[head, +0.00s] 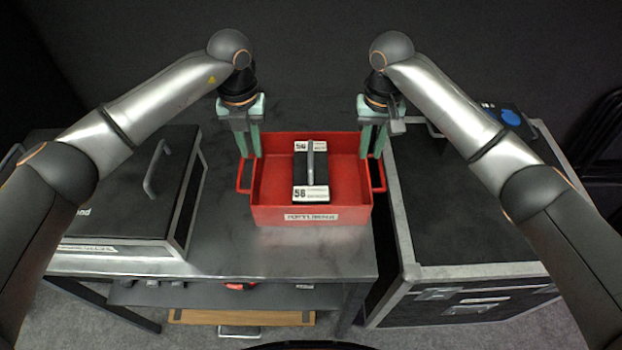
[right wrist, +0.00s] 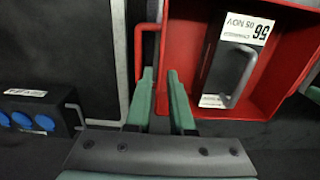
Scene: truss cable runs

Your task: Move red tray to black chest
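The red tray (head: 311,217) sits on the metal table with a handle on its left and right sides. It holds a black box (head: 311,165) with a grey handle and white labels reading 56. The black chest (head: 470,225) with silver edges stands right of the table. My left gripper (head: 249,153) is open, pointing down above the tray's left handle. My right gripper (head: 373,153) is open, pointing down near the right handle. In the right wrist view its parted fingers (right wrist: 160,78) are beside the red handle (right wrist: 138,52); I cannot tell whether they touch it.
A black case (head: 125,195) with a grey handle stands on the table (head: 225,240) left of the tray. A dark box with a blue disc (head: 510,117) is at the chest's far right corner; the chest's front top is clear. A narrow gap separates table and chest.

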